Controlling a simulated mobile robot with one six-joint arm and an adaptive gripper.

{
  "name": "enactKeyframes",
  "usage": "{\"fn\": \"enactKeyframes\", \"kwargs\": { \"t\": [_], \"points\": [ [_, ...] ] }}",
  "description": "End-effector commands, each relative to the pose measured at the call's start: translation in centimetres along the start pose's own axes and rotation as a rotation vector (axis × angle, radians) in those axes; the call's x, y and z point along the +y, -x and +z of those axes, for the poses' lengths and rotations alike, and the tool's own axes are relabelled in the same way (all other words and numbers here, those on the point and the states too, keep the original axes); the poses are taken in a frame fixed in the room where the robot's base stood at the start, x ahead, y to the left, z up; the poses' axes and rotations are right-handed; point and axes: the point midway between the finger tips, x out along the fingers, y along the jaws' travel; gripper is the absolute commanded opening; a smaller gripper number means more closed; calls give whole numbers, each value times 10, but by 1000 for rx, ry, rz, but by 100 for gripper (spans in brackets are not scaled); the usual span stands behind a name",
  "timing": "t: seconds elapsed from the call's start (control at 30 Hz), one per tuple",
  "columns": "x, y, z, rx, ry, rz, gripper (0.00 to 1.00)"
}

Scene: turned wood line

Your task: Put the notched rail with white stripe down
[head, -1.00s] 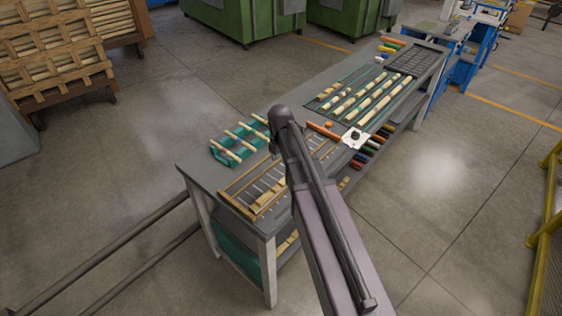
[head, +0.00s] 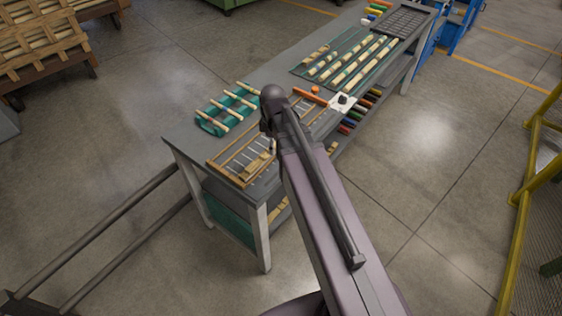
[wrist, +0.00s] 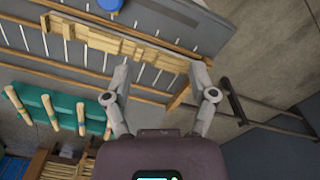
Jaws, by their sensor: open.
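Pale wooden notched pieces (wrist: 112,42) lie in a row across the slotted wooden rack (wrist: 80,68) in the wrist view. They overlap, and I cannot pick out a white stripe or tell one rail from another. My gripper (wrist: 160,78) is open, its fingers spread beside the row's right end. No piece is visibly clamped between them. In the head view the rack (head: 226,168) sits at the bench's near end, with pale wood (head: 256,166) showing in it. My arm hides the gripper and part of the rack there.
A teal holder (head: 211,126) with several turned sticks stands left of the rack; it also shows in the wrist view (wrist: 66,113). An orange cylinder (head: 304,95) and a white sheet (head: 341,104) lie beyond. Bare bench (head: 186,140) shows at the left edge.

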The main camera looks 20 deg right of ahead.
Motion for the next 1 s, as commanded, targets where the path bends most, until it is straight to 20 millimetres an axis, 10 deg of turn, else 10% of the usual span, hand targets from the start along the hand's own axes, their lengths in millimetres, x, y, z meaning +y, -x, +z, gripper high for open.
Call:
{"fn": "enactKeyframes", "kwargs": {
  "t": [0.6, 1.0],
  "points": [
    [-61, 0, 34, -1, -923, 0, 74],
    [-68, 0, 38, -1, -1079, 0, 74]
  ]
}}
